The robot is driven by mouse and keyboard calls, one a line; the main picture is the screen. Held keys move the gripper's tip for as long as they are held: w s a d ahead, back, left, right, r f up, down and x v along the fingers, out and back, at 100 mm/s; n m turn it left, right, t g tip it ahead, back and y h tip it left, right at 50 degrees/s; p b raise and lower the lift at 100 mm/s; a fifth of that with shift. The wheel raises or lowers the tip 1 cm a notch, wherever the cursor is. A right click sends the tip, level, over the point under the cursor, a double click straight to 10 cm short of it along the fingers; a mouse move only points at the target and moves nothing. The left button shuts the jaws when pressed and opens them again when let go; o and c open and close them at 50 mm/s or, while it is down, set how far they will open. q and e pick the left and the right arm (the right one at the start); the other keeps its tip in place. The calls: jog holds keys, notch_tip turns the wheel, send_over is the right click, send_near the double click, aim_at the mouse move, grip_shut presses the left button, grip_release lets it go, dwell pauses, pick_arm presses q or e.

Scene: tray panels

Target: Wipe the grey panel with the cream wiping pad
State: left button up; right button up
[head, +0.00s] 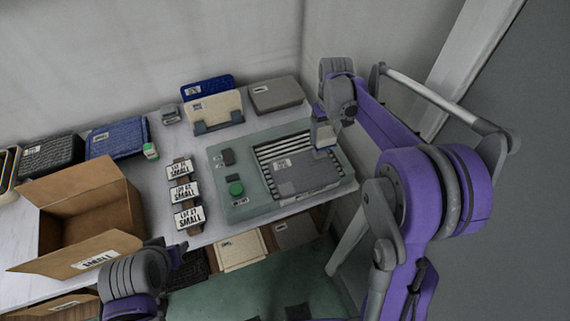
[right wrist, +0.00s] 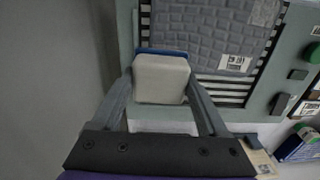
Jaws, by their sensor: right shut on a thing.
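The grey panel (head: 308,177) lies flat on a slatted bed in a green-grey fixture on the table. In the right wrist view the panel (right wrist: 205,35) shows a quilted surface and a white label. My right gripper (head: 322,128) is at the panel's far right corner. It is shut on the cream wiping pad (right wrist: 160,80), a block with a blue edge, held between both fingers. The pad overlaps the panel's edge in view; I cannot tell whether it touches. My left arm's end (head: 160,256) is at the lower left; its fingers are not clear.
An open cardboard box (head: 90,215) stands at the left. Small lot signs (head: 184,191) stand between it and the fixture. A green button (head: 236,188) is on the fixture's left side. A wall is close on the right.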

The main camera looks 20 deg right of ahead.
jog(key=shift+d+r+p, duration=0.15)
jog(key=shift+r+p, duration=0.15)
jog(key=shift+r, duration=0.65)
jog(key=shift+r+p, duration=0.35)
jog(key=shift+r, duration=0.6)
pick_arm(q)
jog(key=shift+w+d+r, duration=0.15)
jog(key=shift+d+r, duration=0.05)
jog(key=shift+r, duration=0.4)
jog(key=shift+w+d+r, duration=0.1)
jog(key=shift+d+r, duration=0.1)
jog(key=shift+r, duration=0.4)
pick_arm(e)
jog(key=shift+f, duration=0.1)
